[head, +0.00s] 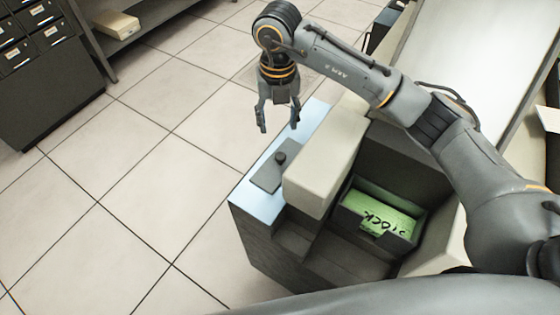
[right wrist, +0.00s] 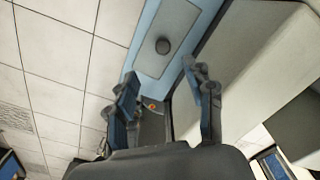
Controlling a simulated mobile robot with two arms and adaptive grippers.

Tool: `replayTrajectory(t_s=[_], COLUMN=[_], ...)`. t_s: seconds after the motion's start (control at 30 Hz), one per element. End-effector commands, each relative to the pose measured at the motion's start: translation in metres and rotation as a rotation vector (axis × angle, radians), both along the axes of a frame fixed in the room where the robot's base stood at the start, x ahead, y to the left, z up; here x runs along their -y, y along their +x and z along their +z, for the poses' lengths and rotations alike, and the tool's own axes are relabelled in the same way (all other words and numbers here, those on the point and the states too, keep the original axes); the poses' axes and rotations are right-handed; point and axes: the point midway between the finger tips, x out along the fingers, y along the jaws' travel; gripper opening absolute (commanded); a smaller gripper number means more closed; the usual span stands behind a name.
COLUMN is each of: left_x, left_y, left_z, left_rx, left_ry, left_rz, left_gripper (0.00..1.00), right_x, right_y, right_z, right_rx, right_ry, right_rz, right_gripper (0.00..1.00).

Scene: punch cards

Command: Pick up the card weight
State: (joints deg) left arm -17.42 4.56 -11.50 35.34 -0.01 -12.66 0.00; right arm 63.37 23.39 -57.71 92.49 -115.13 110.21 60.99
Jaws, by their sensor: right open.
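The card weight (head: 268,178) is a flat dark grey plate with a round black knob. It lies on the pale blue top of the grey machine (head: 262,204) in the head view. In the right wrist view the weight (right wrist: 176,20) shows beyond the fingertips, with its knob up. My right gripper (head: 279,124) is open and empty, pointing down, above and a little beyond the weight in the head view. Its two fingers also show in the right wrist view (right wrist: 160,76), apart from the weight. My left gripper is not in view.
A raised cream block (head: 325,165) stands right beside the weight. Drawer cabinets (head: 35,45) and a shelf with a cream box (head: 116,24) stand at upper left. Open tiled floor lies left of the machine.

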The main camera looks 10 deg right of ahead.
Motion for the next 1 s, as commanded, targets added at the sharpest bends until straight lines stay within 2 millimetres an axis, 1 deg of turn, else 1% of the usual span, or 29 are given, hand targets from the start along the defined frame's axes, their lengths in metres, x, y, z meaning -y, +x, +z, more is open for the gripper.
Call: replayTrajectory(t_s=[0.2, 0.33, 0.4, 0.6, 0.77, 0.83, 0.9, 1.0], left_x=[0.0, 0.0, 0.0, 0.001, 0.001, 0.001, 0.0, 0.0], left_y=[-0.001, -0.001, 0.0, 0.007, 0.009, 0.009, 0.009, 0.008], left_z=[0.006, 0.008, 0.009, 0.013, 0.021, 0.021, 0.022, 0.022], left_rx=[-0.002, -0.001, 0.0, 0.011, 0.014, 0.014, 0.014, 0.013], left_ry=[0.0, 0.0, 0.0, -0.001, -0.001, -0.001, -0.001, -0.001], left_rz=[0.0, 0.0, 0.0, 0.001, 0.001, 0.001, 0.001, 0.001], left_gripper=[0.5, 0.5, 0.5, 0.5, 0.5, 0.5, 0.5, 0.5], right_x=[0.0, 0.0, 0.0, 0.001, 0.004, 0.003, 0.003, 0.003], right_y=[-0.002, -0.002, -0.002, -0.003, -0.006, -0.006, -0.006, -0.005], right_z=[-0.041, -0.063, -0.071, -0.084, -0.108, -0.119, -0.126, -0.13], right_rx=[-0.006, -0.005, -0.003, -0.005, -0.006, -0.005, -0.004, -0.001], right_ry=[-0.001, 0.001, 0.001, 0.001, 0.0, 0.001, 0.001, 0.002], right_rz=[0.0, -0.001, 0.001, 0.002, 0.001, 0.001, 0.001, 0.002], right_gripper=[0.53, 0.53, 0.53, 0.53, 0.53, 0.53, 0.53, 0.53])
